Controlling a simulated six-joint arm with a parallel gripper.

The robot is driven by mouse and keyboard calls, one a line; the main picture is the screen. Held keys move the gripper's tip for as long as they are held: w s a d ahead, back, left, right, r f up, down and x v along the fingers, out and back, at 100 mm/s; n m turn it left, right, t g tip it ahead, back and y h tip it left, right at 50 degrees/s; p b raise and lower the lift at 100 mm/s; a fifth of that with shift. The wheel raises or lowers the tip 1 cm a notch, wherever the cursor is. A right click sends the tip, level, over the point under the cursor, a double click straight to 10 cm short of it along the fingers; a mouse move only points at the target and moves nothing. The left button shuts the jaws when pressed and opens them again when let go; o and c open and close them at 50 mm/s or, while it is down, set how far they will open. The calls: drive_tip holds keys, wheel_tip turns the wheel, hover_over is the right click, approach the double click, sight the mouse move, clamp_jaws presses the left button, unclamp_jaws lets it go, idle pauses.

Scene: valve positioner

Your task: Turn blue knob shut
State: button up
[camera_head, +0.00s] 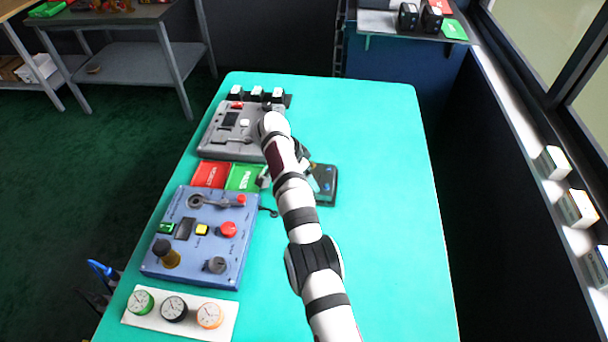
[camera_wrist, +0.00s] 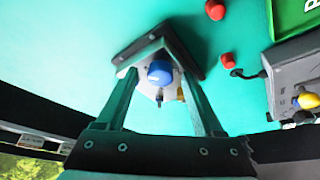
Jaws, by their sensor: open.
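The blue knob (camera_wrist: 160,71) sits on a small white unit with a dark edge (camera_wrist: 137,50) in the wrist view. My gripper (camera_wrist: 158,78) is open, with one finger on each side of the knob in the picture. I cannot tell whether the fingers touch it or stand above it. In the head view my arm reaches over the table to a dark plate (camera_head: 325,184), and the arm covers part of it. The blue knob and my fingertips cannot be made out there.
A blue control panel (camera_head: 175,262) and a grey panel (camera_head: 212,140) stand at the left on the turquoise table (camera_head: 390,230). Red and green cards (camera_head: 209,174) lie between them. White-mounted gauges (camera_head: 222,325) lie in front. The table's right side is clear.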

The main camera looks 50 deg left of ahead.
drive_tip(key=v, duration=1.5)
drive_tip(key=shift+s+r, duration=0.25)
drive_tip(key=shift+r, duration=0.1)
drive_tip(key=shift+d, duration=0.1)
drive_tip(key=w+d+n+g+y, duration=0.4)
drive_tip(key=w+d+n, duration=0.25)
drive_tip(key=n, duration=1.15)
drive_tip(key=shift+y, duration=0.3)
drive_tip(key=x, duration=1.6)
drive_tip(key=shift+s, duration=0.15)
drive_tip(key=shift+d, duration=0.1)
clamp_jaws()
